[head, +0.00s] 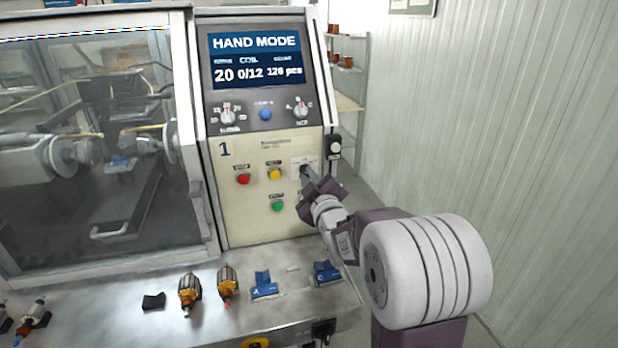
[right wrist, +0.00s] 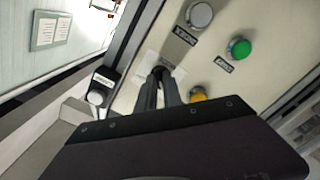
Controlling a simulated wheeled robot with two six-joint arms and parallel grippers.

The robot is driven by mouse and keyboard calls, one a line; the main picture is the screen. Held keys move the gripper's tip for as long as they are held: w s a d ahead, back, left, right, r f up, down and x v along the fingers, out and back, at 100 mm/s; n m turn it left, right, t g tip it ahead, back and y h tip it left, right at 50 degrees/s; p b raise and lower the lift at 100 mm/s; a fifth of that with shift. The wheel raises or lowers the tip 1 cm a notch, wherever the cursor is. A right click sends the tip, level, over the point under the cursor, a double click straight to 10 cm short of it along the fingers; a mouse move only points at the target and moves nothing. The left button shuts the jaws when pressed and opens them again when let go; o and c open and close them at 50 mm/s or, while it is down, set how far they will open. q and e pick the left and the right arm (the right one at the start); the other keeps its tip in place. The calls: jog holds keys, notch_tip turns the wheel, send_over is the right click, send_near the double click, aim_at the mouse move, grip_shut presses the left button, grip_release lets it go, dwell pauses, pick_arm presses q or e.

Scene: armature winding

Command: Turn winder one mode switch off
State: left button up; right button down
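The winder one control panel (head: 237,205), marked "1", stands upright in the middle of the head view, and its screen (head: 256,57) reads HAND MODE. The mode switch is a small dark knob on a white plate (head: 300,160) at the panel's right side; the plate (right wrist: 172,74) also shows in the right wrist view. My right gripper (head: 306,172) is at this switch. In the right wrist view its two fingers (right wrist: 160,76) sit close together around the dark knob and largely hide it. My left gripper is out of view.
Red (head: 243,179), yellow (head: 275,174) and green (head: 278,205) buttons lie close by the switch. Armatures (head: 190,290) and blue holders (head: 264,286) stand on the metal bench below.

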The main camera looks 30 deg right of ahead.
dwell(0.3)
jog(key=m+b, duration=0.2)
jog(key=m, duration=0.1)
jog(key=shift+f, duration=0.15)
jog(key=shift+m+b, duration=1.25)
jog(key=shift+m, duration=1.55)
jog(key=c, duration=1.5)
grip_release()
jog(key=shift+s+r, duration=0.15)
jog(key=shift+r, duration=0.1)
